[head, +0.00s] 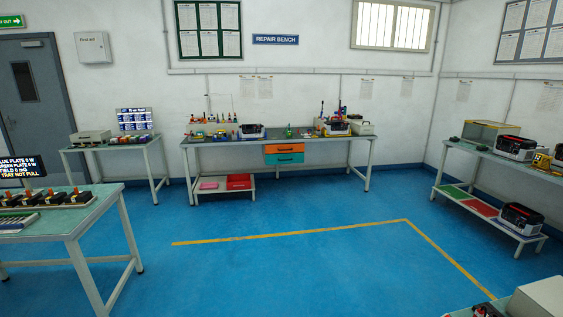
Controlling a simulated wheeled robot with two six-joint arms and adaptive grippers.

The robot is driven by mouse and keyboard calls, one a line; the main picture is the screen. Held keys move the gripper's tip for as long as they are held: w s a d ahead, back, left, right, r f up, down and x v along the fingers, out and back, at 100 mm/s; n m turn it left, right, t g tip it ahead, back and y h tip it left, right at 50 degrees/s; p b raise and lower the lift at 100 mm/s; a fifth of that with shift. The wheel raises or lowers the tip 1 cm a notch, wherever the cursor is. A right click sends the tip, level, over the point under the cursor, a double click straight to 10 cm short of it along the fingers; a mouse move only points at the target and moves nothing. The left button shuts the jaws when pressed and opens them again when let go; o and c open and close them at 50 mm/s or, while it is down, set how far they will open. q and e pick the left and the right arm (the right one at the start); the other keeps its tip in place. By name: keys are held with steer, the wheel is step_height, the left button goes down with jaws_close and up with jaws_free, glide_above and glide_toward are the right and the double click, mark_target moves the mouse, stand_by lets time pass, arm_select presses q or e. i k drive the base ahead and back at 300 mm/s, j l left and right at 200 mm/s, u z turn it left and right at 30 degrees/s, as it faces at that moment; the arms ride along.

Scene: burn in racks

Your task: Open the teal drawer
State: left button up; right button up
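The teal drawer (284,158) is under the top of the repair bench (330,142) against the far wall. It sits directly below an orange drawer (284,148). The teal drawer's front looks flush with the unit, so it appears shut. It is small in view, and its handle shows only as a dark mark. Neither of my grippers is in view.
Open blue floor (240,210) lies between me and the bench, with a yellow line (290,234) across it. A table (70,224) stands at the near left. A shelf bench (512,158) runs along the right wall.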

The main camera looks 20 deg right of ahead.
mark_target(294, 157)
steer(key=i+z, duration=0.45)
steer(key=i, duration=4.4)
steer(key=i+u, duration=0.2)
steer(key=i, duration=0.3)
steer(key=i+l+u, duration=0.15)
steer(key=i, duration=0.3)
steer(key=i+l+u, duration=0.2)
steer(key=i, duration=0.3)
steer(key=i+l+u, duration=0.15)
steer(key=i, duration=0.3)
steer(key=l, duration=0.1)
